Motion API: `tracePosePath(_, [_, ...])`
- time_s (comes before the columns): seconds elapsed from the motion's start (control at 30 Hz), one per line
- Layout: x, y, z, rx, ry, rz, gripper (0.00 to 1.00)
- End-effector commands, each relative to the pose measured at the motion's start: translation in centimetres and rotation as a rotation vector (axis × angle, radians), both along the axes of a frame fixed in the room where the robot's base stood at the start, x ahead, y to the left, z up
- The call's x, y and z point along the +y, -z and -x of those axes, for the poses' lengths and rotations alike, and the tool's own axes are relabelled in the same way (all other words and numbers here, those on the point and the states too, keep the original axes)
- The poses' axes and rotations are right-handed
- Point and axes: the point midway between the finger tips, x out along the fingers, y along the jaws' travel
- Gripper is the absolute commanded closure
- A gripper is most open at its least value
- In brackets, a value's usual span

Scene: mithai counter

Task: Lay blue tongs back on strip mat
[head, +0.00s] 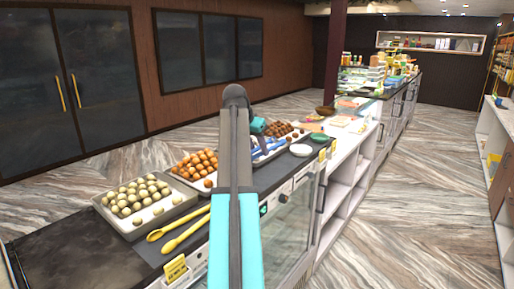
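A blue item (268,147), which looks like the blue tongs, shows just right of my arm, by a tray in the middle of the counter. My arm hides part of it, and I cannot tell whether it is held or lying there. The teal end of my arm, with my gripper (259,127), is above and close to it; the fingers are too small and hidden to read. A dark strip mat (150,248) runs along the counter's front edge, with yellow tongs (180,232) lying on it.
A tray of pale green balls (143,195) and a pile of orange balls (197,165) stand left of my arm. Brown sweets (278,129) lie behind it. A white dish (301,150) and a green bowl (319,138) are to the right. A yellow sign (177,270) stands at the front.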

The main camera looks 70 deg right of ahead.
Motion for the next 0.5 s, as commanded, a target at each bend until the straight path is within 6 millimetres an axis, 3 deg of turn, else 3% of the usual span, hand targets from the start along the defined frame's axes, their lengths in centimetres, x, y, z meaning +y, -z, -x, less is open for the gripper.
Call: tracePosePath(0.5, [0.1, 3.6, -0.1, 0.000, -0.002, 0.001, 0.64])
